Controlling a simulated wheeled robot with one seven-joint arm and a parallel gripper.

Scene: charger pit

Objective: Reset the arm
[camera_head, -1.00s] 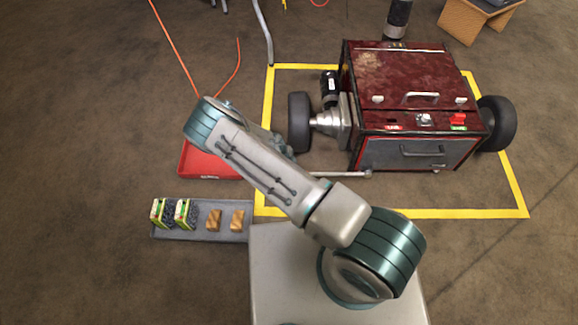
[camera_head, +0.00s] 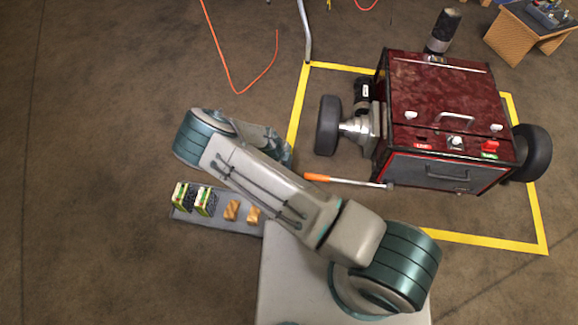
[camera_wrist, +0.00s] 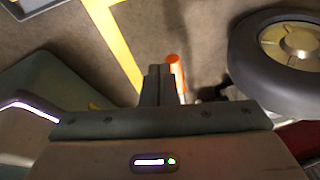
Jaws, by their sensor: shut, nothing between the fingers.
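My gripper (camera_wrist: 160,72) shows in the wrist view with its two dark fingers together and nothing between them. It points toward the floor near the yellow line. In the head view my arm reaches to the upper left, its teal elbow (camera_head: 205,136) above the floor left of the yellow outline. The forearm folds back behind it, and I cannot make out the fingers there. An orange-handled bar (camera_head: 345,181) lies in front of the dark red vehicle (camera_head: 440,110). Its orange end (camera_wrist: 176,72) is just beside the fingers in the wrist view; whether they touch is unclear.
A wheel (camera_wrist: 290,55) is close at the right of the wrist view. A grey tray (camera_head: 225,228) with small boxes and wooden blocks lies below my elbow. Yellow tape (camera_head: 298,100) surrounds the vehicle. An orange cable (camera_head: 222,62) lies behind. Floor at far left is clear.

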